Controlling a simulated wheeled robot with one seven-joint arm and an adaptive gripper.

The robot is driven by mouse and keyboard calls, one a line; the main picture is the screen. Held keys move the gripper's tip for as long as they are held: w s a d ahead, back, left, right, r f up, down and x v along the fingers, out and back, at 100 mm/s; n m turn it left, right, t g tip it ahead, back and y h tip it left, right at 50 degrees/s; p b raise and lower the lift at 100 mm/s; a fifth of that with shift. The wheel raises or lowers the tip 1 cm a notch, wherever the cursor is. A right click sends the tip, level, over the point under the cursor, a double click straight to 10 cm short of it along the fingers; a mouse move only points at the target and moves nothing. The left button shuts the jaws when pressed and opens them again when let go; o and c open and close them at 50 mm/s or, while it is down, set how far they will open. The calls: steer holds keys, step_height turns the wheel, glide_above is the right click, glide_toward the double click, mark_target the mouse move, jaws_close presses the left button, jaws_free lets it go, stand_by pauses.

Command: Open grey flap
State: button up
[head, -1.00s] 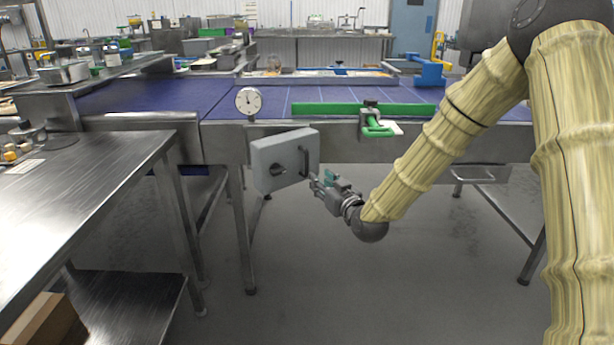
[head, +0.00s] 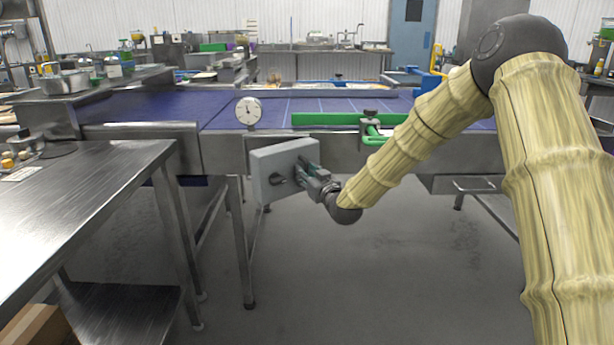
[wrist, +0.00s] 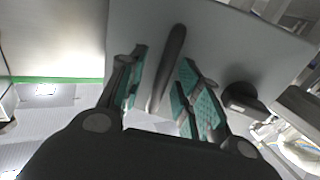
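The grey flap (head: 270,165) is a flat grey panel with a dark round knob (head: 277,180) under the front edge of the blue conveyor table. It fills the upper part of the wrist view (wrist: 225,50). The flap's dark upright bar handle (wrist: 170,65) shows there between my fingers; in the head view my gripper mostly hides it. My gripper (head: 309,172) is at the flap's right side. In the wrist view my gripper (wrist: 163,80) is open, with green-padded fingers on either side of the handle and gaps visible.
The blue conveyor table (head: 180,105) lies above and behind the flap. A round dial (head: 249,110) stands on its edge, and a green bar with a clamp (head: 372,135) is to the right. A steel table (head: 80,200) stands at left. Floor below the flap is clear.

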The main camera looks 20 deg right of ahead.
steer(key=shift+w, duration=0.1)
steer(key=shift+c, duration=0.4)
jaws_close()
